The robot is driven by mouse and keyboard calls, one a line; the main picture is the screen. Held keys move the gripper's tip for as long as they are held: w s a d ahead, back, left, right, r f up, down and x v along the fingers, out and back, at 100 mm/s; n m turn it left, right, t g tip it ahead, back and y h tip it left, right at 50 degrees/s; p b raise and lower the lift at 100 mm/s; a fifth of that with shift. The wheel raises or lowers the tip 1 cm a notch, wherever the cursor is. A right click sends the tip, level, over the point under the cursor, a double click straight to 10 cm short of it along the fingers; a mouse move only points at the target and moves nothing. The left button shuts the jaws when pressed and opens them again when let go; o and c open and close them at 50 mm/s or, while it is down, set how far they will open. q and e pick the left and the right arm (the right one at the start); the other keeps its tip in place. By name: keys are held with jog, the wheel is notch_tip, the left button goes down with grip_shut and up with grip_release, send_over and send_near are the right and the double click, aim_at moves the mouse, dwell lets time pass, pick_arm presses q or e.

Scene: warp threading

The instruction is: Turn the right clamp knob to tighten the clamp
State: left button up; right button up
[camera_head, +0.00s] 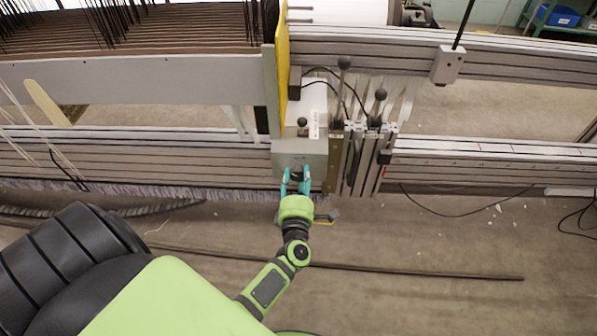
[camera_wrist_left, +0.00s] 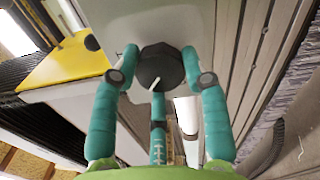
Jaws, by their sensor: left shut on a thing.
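The clamp knob is a dark, round, faceted knob (camera_wrist_left: 160,66) with a short white mark, under a pale grey housing. It shows in the left wrist view. My left gripper (camera_wrist_left: 160,85) has its teal fingers around the knob, shut on it. In the head view, my left gripper (camera_head: 295,180) reaches up to the front of the grey clamp housing (camera_head: 300,155), and its fingers hide the knob. My right gripper is in neither view.
A yellow plate (camera_head: 282,65) stands left of the housing. Levers with black ball knobs (camera_head: 344,63) rise to its right. Long metal rails (camera_head: 480,150) run across the machine. A cable (camera_head: 450,212) lies on the open floor at right.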

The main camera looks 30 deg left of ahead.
pick_arm(q)
jog(key=m+p, duration=0.1)
jog(key=m, duration=0.1)
jog(key=m+p, duration=0.1)
jog(key=m, duration=0.1)
jog(key=shift+s+a+f+m, duration=0.1)
jog(key=shift+s+a+m, duration=0.1)
jog(key=shift+m, duration=0.1)
jog(key=shift+m+p, duration=1)
jog(key=shift+m, duration=0.9)
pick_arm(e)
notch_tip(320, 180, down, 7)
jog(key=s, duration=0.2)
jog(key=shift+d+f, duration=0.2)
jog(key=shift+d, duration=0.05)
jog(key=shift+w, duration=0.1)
pick_arm(q)
jog(key=o, duration=1.1)
jog(key=shift+o, duration=0.2)
jog(key=shift+d, duration=0.1)
jog(key=v, duration=0.7)
